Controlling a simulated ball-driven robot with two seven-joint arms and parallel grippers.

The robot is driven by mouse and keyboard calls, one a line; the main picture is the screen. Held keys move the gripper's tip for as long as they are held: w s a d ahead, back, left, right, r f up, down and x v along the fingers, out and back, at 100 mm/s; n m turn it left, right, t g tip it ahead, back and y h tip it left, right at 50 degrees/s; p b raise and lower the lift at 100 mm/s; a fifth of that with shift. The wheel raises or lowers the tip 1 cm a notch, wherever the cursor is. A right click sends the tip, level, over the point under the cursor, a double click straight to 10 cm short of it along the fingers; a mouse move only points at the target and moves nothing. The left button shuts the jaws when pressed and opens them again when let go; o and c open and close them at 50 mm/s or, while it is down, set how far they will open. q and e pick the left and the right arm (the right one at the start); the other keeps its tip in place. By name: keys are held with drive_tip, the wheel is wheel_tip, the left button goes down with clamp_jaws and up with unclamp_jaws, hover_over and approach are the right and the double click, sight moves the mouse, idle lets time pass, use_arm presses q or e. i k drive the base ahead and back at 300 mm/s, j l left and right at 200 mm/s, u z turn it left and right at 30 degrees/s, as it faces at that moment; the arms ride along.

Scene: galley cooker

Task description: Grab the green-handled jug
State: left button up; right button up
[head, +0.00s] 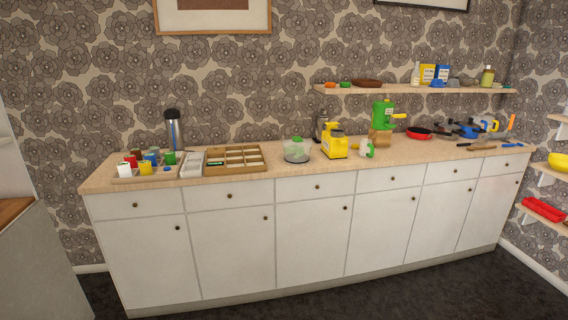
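A small white jug (363,149) with a green handle on its right side stands on the wooden counter (300,175), right of the middle of the head view. It stands upright near the counter's front part. A yellow appliance (333,145) is just to its left, and a brown wooden block (380,138) is close behind it on the right. Neither of my grippers shows in the head view.
A green grinder-like device (382,115) stands behind the jug. A glass vessel with a green lid (296,150), a compartment tray (237,159) and several coloured cups are further left. Pans, including a red one (418,133), are right. A shelf (415,90) hangs above; the dark floor in front is clear.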

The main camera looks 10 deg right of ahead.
sight(367, 148)
drive_tip(key=i+l+z, duration=0.15)
drive_tip(key=i+z, duration=0.2)
drive_tip(key=i, duration=0.15)
drive_tip(key=i+z, duration=0.35)
drive_tip(key=i, duration=0.15)
drive_tip(key=i+j+z, duration=0.2)
drive_tip(key=i+z, duration=0.15)
drive_tip(key=i, duration=0.15)
